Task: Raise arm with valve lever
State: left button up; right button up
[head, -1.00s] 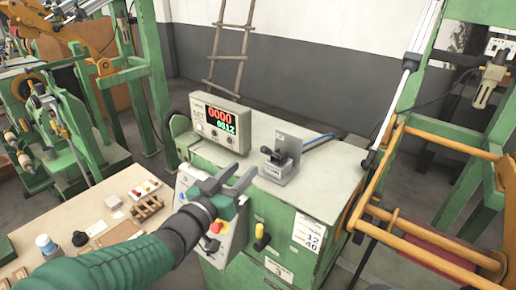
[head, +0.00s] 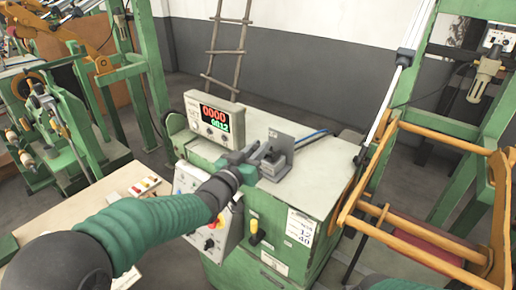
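The valve (head: 277,163) is a small grey block with a dark lever and an upright grey plate behind it, on top of the green cabinet (head: 315,185). A blue hose (head: 311,137) runs from it to the right. My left gripper (head: 256,157) is at the left side of the valve, its fingertips close to the lever. The fingers overlap the valve, so I cannot tell whether they touch the lever or how far apart they are. The orange arm frame (head: 440,137) with its cylinder rod (head: 391,108) stands at the right. My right gripper is not in view.
A counter box (head: 213,117) with red and green digits stands on the cabinet, left of the valve. A work table (head: 113,195) lies at lower left.

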pick_arm(q)
jog(key=shift+d, duration=0.2)
grip_shut()
jog(key=shift+a+f, duration=0.15)
jog(key=shift+a, duration=0.1)
jog(key=shift+d, duration=0.1)
dwell(0.5)
